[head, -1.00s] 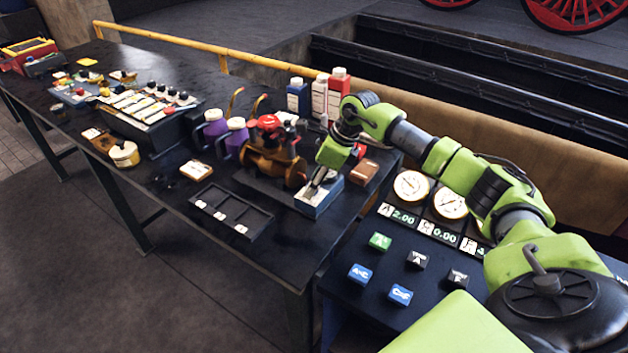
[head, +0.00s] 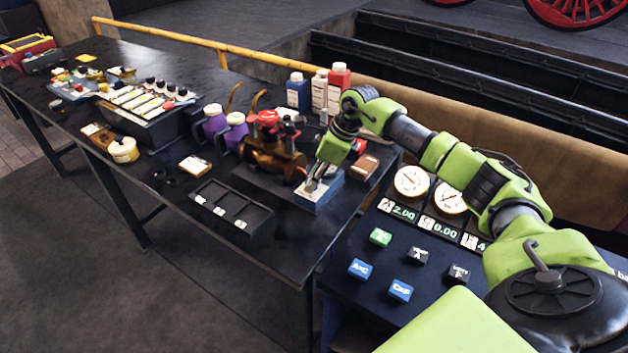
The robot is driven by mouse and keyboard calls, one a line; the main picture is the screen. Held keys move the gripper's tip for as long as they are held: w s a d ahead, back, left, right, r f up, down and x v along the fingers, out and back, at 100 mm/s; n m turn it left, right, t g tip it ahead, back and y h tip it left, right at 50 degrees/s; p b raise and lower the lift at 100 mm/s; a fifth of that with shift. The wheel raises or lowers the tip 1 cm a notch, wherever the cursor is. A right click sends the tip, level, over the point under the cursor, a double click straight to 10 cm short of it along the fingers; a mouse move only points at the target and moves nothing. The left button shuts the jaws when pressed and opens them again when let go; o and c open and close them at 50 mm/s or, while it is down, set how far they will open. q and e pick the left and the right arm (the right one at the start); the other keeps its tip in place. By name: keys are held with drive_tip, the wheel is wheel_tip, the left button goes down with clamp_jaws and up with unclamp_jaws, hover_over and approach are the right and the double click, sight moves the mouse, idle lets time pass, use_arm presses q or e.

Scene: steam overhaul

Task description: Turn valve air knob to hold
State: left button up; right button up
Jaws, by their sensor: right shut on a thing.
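My right gripper (head: 316,181) points down at the pale top of a small blue box (head: 319,198) near the table's right end. Its fingers are shut on a small knob there, taken as the valve air knob, which they mostly hide. The knob's setting and any lettering on the box are too small to read. My left gripper is not in view.
A brown valve body with a red top (head: 268,122) stands just left of the box. A black compartment tray (head: 232,206) lies in front. Bottles (head: 338,88) stand behind. A dark panel with gauges (head: 411,181) and coloured buttons is at right.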

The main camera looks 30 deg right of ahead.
drive_tip(key=shift+w+f+n+y+b, duration=0.15)
drive_tip(key=shift+n+y+b, duration=0.15)
drive_tip(key=shift+n+b, duration=0.8)
drive_tip(key=n+g+b, duration=0.1)
drive_tip(key=n, duration=0.1)
drive_tip(key=shift+n+y+b, duration=0.3)
drive_tip(key=shift+b, duration=0.05)
drive_tip(key=n+b, duration=0.1)
drive_tip(key=n+g, duration=0.1)
drive_tip(key=n, duration=0.1)
drive_tip(key=shift+w+d+g+b, duration=0.1)
drive_tip(key=shift+w+g+b, duration=0.05)
drive_tip(key=shift+g+b, duration=0.2)
drive_tip(key=shift+r+n+g+b, duration=0.2)
drive_tip(key=shift+n+g+b, duration=0.25)
drive_tip(key=shift+n, duration=1.25)
drive_tip(key=o, duration=1.1)
